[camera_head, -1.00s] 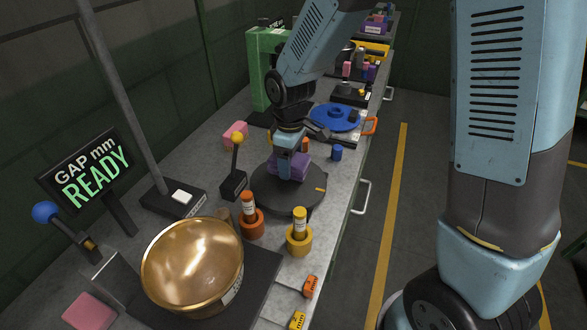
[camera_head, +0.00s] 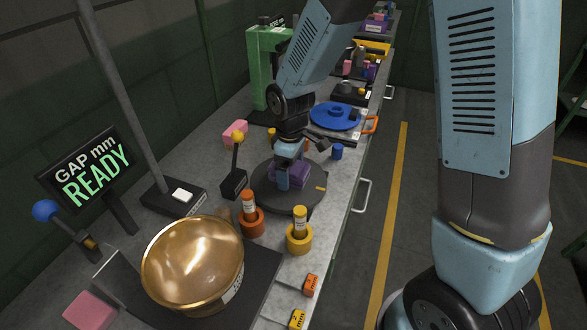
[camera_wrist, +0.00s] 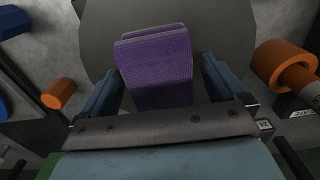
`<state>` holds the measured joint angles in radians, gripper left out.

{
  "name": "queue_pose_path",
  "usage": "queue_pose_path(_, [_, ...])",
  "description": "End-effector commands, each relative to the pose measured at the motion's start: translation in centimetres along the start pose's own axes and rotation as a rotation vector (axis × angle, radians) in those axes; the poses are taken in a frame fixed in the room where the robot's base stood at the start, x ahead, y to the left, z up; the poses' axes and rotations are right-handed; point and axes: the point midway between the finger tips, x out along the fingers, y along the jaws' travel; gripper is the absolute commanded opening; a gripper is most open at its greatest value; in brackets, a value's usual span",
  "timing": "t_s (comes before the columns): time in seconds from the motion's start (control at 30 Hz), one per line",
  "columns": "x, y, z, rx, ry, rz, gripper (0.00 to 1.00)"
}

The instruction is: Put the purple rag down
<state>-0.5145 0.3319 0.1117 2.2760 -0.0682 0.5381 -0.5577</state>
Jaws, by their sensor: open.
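The purple rag (camera_head: 292,174) is a folded block on the dark round turntable (camera_head: 315,197) on the bench. My gripper (camera_head: 288,180) is low at the rag. In the wrist view the rag (camera_wrist: 157,65) lies between the two blue fingers of my gripper (camera_wrist: 160,85), which stand apart with a gap on both sides. The gripper is open. The rag appears to rest on the dark disc, though its underside is hidden.
A brass bowl (camera_head: 190,262) stands in front, near an orange holder (camera_head: 251,222) and a yellow holder (camera_head: 299,238). A lever with a yellow knob (camera_head: 238,136) is left of the disc. A blue dish (camera_head: 337,115) lies behind. The aisle at right is clear.

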Motion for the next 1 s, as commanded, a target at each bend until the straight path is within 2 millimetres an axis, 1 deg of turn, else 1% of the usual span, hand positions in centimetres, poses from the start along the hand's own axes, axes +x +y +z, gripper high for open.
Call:
queue_pose_path(0.17, [-0.2, 0.0, 0.0, 0.000, 0.001, 0.001, 0.97])
queue_pose_path(0.27, [-1.0, 0.1, 0.0, 0.001, 0.002, 0.002, 0.97])
queue_pose_path(0.37, [-2.4, 0.1, 0.0, 0.001, 0.004, 0.003, 0.97])
queue_pose_path(0.7, [-8.8, 0.1, 0.0, 0.002, 0.003, 0.002, 0.97])
queue_pose_path(0.8, [-10.3, 0.1, 0.0, 0.002, 0.003, 0.003, 0.97])
queue_pose_path(1.0, [-12.0, 0.1, 0.1, 0.002, 0.001, 0.001, 0.97])
